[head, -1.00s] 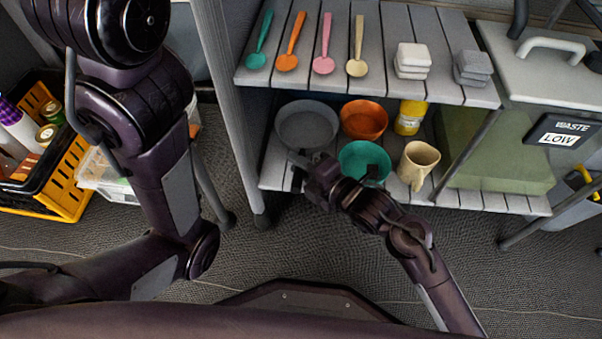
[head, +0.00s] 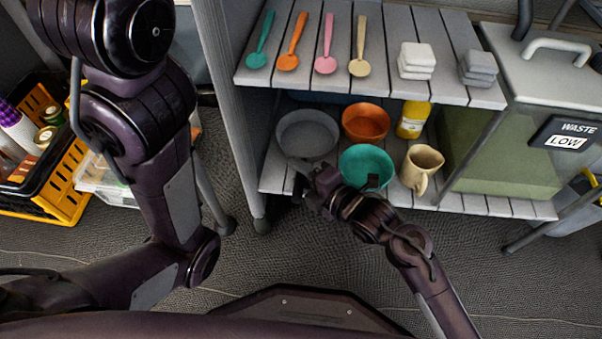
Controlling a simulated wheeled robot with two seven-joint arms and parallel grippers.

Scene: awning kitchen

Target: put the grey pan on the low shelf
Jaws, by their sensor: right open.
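The grey pan (head: 307,133) sits on the low shelf (head: 275,178), at its left end, beside the orange bowl (head: 365,122). My right gripper (head: 298,177) is at the shelf's front edge, just below the pan in the head view. It is open, and nothing shows held between its fingers. A thin grey piece shows between the gripper and the pan's near rim; I cannot tell if it is the pan's handle or a finger. My left arm stands at the left, but its gripper is out of view.
A teal bowl (head: 367,166), a cream mug (head: 421,168) and a yellow bottle (head: 413,118) share the low shelf. The upper shelf holds several spoons and two sponge stacks (head: 416,61). A waste bin (head: 545,75) stands right, a black-and-yellow crate (head: 70,185) left.

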